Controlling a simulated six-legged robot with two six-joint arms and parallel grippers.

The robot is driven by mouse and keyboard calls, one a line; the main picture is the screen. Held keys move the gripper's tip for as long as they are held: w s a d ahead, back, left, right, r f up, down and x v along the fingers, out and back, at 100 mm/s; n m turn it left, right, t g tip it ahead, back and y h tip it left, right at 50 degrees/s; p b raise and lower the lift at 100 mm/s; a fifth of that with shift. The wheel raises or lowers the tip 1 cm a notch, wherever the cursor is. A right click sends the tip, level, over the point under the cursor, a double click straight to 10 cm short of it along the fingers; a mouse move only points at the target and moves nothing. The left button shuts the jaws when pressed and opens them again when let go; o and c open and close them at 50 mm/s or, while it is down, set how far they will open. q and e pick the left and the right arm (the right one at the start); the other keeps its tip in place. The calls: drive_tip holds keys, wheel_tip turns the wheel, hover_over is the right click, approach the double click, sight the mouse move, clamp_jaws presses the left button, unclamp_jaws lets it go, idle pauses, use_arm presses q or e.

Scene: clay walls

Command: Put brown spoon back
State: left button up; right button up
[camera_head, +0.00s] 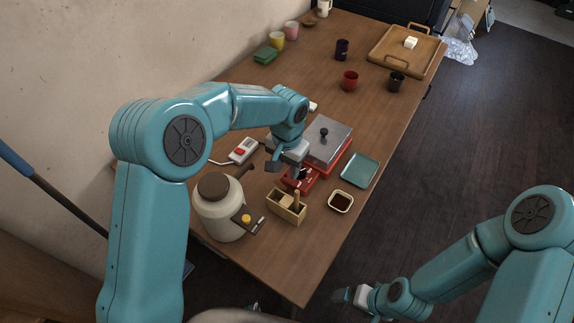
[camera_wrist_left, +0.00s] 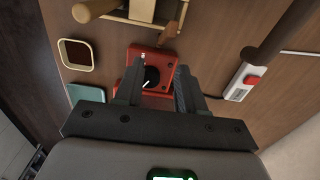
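A light wooden utensil holder (camera_head: 287,209) stands near the front of the table. A tan handle (camera_head: 296,199) rises from it. In the left wrist view the holder (camera_wrist_left: 142,11) is at the top, with the tan handle (camera_wrist_left: 95,9) at its left. A reddish-brown piece (camera_wrist_left: 170,32) shows beside its right end; it may be the brown spoon, but I cannot tell surely. My left gripper (camera_head: 285,170) is open and empty above the red base of a scale (camera_head: 304,181), its fingers apart in the left wrist view (camera_wrist_left: 158,90). My right gripper (camera_head: 352,296) is low beyond the table's right edge.
A cream pot (camera_head: 221,218) with a dark handle stands left of the holder. A sauce dish (camera_head: 341,201) and teal tray (camera_head: 360,170) are to the right. A power strip (camera_head: 243,150) lies behind my left gripper. Cups and a wooden tray (camera_head: 390,62) stand farther back.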

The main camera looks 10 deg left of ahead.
use_arm(q)
drive_tip(key=shift+r, duration=0.2)
wheel_tip(320, 180, up, 13)
drive_tip(key=p, duration=0.1)
drive_tip(key=shift+f, duration=0.15)
